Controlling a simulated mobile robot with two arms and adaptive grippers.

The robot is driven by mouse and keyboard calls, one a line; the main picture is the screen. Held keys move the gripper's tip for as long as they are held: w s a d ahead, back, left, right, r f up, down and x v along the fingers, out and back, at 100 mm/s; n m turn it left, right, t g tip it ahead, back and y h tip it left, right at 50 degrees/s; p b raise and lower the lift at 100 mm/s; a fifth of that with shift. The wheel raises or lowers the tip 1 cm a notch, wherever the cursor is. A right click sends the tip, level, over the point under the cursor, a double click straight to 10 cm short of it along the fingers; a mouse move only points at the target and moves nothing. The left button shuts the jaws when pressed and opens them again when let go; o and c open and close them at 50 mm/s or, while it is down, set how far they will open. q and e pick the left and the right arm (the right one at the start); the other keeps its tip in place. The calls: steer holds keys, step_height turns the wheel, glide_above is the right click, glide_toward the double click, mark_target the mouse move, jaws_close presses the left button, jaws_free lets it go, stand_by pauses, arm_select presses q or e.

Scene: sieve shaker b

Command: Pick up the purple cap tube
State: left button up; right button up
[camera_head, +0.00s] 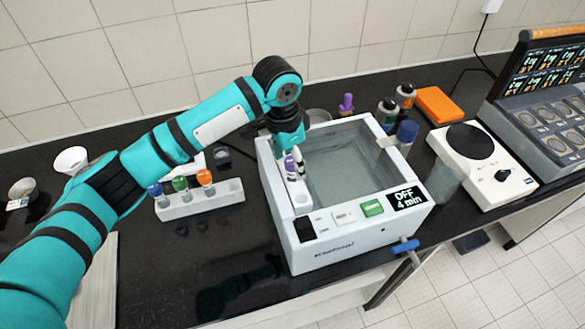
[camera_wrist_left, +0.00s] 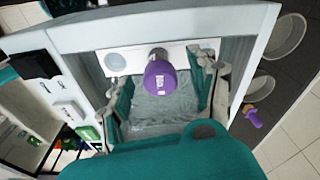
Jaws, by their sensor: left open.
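The purple cap tube (camera_head: 289,163) stands in a white rack strip along the left inner side of the grey-white bath machine (camera_head: 307,257). In the left wrist view its purple cap (camera_wrist_left: 160,80) faces the camera, and the rack (camera_wrist_left: 200,50) shows empty round holes beside it. My left gripper (camera_head: 293,168) is over the machine's left side, pointing down. In the left wrist view the gripper (camera_wrist_left: 165,100) is open, with one finger on each side of the cap and gaps visible. The tube's lower part is hidden. My right gripper is not in view.
A white rack (camera_head: 225,197) with blue, green and orange capped tubes stands left of the machine. Another purple item (camera_head: 346,104), dark bottles and an orange box (camera_head: 439,105) stand behind it. A white hotplate device (camera_head: 500,187) is at right. Dark counter is clear in front left.

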arm_select(q)
steer(key=shift+f, duration=0.8)
steer(key=shift+d, duration=0.15)
steer(key=shift+c, duration=0.3)
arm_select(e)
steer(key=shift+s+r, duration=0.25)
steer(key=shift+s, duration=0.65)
arm_select(q)
steer(key=c, duration=0.7)
jaws_close()
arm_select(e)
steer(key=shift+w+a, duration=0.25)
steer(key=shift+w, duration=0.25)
